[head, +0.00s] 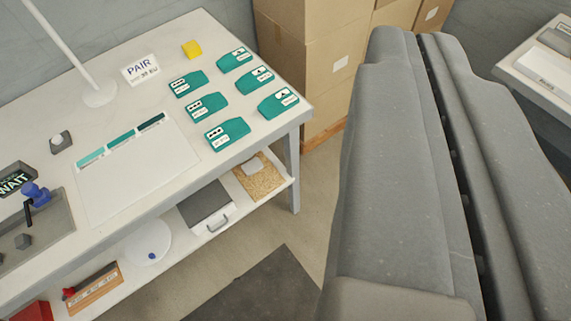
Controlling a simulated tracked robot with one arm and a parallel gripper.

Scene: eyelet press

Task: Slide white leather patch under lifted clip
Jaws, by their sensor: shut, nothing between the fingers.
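My gripper (424,35) fills the right half of the head view as two long grey fingers side by side, with a narrow dark gap and nothing seen between them. It is shut, apart from the white table (235,150) on the left. I cannot make out a white leather patch or a lifted clip for sure. A small grey block with a white top (60,142) sits on the table. A grey fixture (45,232) with a blue knob (36,192) and a black lever is cut off by the left edge.
A pale sheet with teal strips (140,180) covers the middle. A PAIR sign (140,69) and lamp base (100,95) stand behind. Cardboard boxes (310,60) stand beyond.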

